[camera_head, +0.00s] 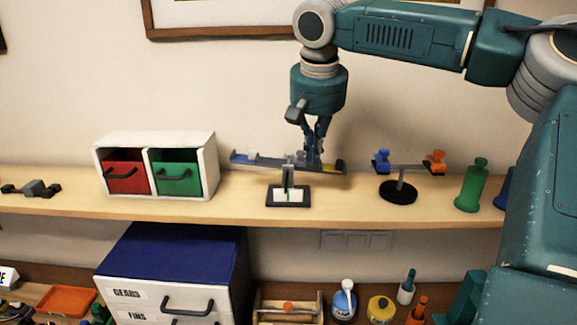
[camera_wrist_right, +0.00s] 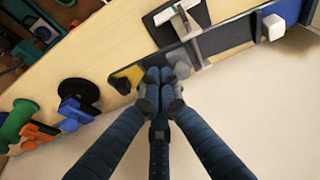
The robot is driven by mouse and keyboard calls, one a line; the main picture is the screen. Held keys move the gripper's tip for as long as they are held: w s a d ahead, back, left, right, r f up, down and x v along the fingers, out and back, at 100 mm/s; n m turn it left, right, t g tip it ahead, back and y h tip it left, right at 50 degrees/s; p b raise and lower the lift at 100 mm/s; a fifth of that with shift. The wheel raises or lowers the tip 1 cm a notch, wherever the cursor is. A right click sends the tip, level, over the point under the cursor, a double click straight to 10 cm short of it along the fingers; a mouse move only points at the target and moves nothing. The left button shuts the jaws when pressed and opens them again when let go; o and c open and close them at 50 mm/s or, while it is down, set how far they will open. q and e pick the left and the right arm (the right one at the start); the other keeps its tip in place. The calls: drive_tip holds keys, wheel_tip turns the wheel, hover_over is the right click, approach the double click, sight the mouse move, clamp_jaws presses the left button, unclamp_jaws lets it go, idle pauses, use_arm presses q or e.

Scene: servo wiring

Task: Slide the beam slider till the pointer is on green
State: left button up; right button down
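The balance beam (camera_head: 262,161) lies across a post on a black base (camera_head: 302,202), its right end a little lower in the head view. It is dark, with a blue left end and a yellow right end (camera_wrist_right: 129,74). A small grey-blue slider (camera_head: 300,157) sits right of the post; it also shows in the wrist view (camera_wrist_right: 180,64). My right gripper (camera_head: 315,157) is down at the beam's right half, fingers together beside the slider (camera_wrist_right: 160,78), touching or nearly so. The pointer's lower end is near the green mark on the white scale (camera_head: 280,196); exact alignment is too small to tell. My left gripper is out of view.
A white cube (camera_head: 253,155) sits at the beam's left side. A white box with red and green drawers (camera_head: 210,150) stands left on the shelf. A stand with blue and orange pieces (camera_head: 398,192) and a green piece (camera_head: 471,186) stand right. The wall is close behind.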

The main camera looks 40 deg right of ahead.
drive_tip(key=shift+a, duration=0.1)
drive_tip(key=shift+r+p, duration=0.65)
drive_tip(key=shift+r, duration=0.35)
drive_tip(key=shift+s+d+r, duration=0.1)
drive_tip(key=shift+d+r, duration=0.05)
drive_tip(key=shift+r, duration=0.5)
drive_tip(key=shift+s+d+r, duration=0.15)
drive_tip(key=shift+r, duration=0.55)
drive_tip(key=shift+s+d+r, duration=0.1)
drive_tip(key=shift+d+r, duration=0.05)
drive_tip(key=shift+r, duration=0.5)
